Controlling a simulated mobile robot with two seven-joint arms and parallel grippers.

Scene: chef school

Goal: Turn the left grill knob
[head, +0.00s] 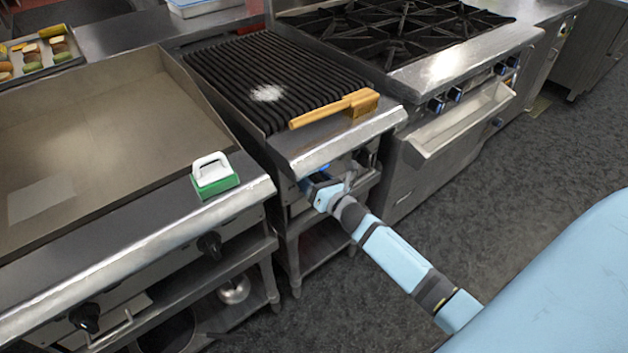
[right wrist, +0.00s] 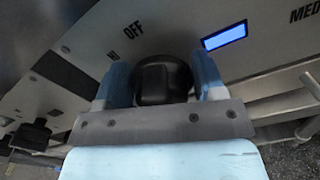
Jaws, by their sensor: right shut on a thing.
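The grill (head: 320,150) has black grates and a steel front panel. My right gripper (head: 316,184) is at the left part of this panel, below the front ledge. In the right wrist view, a black knob (right wrist: 163,84) sits between the two blue fingers of the right gripper (right wrist: 163,72), which is shut on it. An "OFF" mark is printed on the panel above the knob. A lit blue display (right wrist: 224,36) is to the right of it, with a "MED" mark farther right. In the head view the gripper hides the knob. My left gripper is not in view.
A wooden-handled brush (head: 330,108) lies on the grill's front ledge. A griddle (head: 100,140) with a green-and-white scrubber (head: 213,175) stands to the left, with black knobs (head: 209,245) on its front. A stove (head: 410,35) stands to the right. Floor in front is clear.

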